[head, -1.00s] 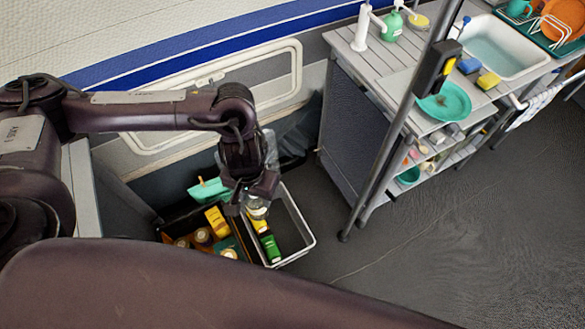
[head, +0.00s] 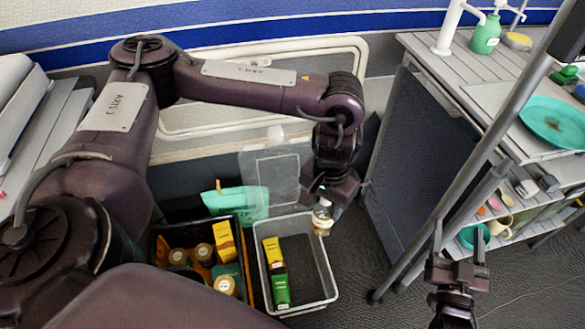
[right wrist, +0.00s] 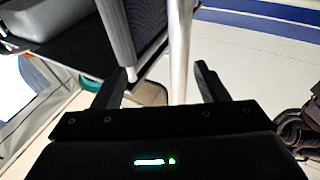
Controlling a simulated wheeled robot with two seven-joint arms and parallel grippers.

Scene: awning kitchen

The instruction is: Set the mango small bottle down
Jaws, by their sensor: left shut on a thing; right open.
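My left gripper (head: 326,197) is in the middle of the head view, pointing down. It is shut on a small clear bottle (head: 322,218) with a pale, yellowish lower part, taken to be the mango small bottle. The bottle hangs upright over or just beside the right rim of the grey crate (head: 328,275); I cannot tell its height above it. My right gripper (head: 457,243) is open and empty at the lower right of the head view, near the cart's metal pole.
The grey crate holds a yellow carton (head: 272,251) and a green one (head: 281,291) on its left side. A black crate (head: 246,290) with jars and a yellow box stands left of it. The slatted cart (head: 425,170) with a pole (head: 480,160) stands right.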

